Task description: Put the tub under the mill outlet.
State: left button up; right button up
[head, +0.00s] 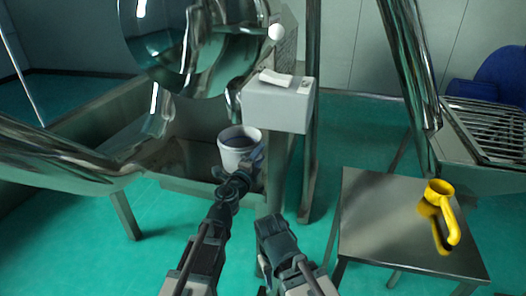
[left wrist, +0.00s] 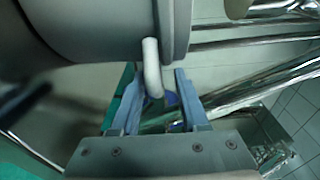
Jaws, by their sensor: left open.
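My left gripper (head: 257,160) is at the tub's right side in the head view. In the left wrist view a large grey rounded body, apparently the tub (left wrist: 90,30), fills the top, with a pale curved handle (left wrist: 152,68) reaching down between the open fingers of my left gripper (left wrist: 156,103). I cannot tell whether the fingers touch the handle. The steel machine (head: 185,40) is probably the mill; I cannot pick out its outlet surely.
A steel side table (head: 375,215) at the right bears a yellow jug-like scoop (head: 436,195). A grey box (head: 278,106) on a post stands right of the tub. A thick steel pipe (head: 60,165) crosses the left. Green floor (head: 335,135) is clear behind the table.

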pick_arm(q)
jog(key=v, duration=0.8)
jog(key=shift+s, duration=0.2)
jog(key=shift+a, duration=0.1)
jog(key=w+a+f+n+t+y, duration=0.1)
jog(key=a+n+y, duration=0.5)
jog(key=n+y, duration=0.15)
jog(key=s+a+f+n+g+y, duration=0.4)
jog(key=a+f+n+g, duration=0.15)
jog(key=f+n, duration=0.3)
jog(key=s+d+f+n+g+h, duration=0.1)
jog(key=s+d+f+g, duration=0.2)
jog(key=s+f+g, duration=0.3)
jog(key=s+d+f+n+g+h, duration=0.2)
jog(key=s+d+f+g, duration=0.2)
jog(key=s, duration=0.9)
notch_tip(320, 180, down, 2)
jog(key=shift+s+f+g, duration=0.15)
jog(key=shift+f+g, duration=0.05)
jog(key=shift+g, duration=0.85)
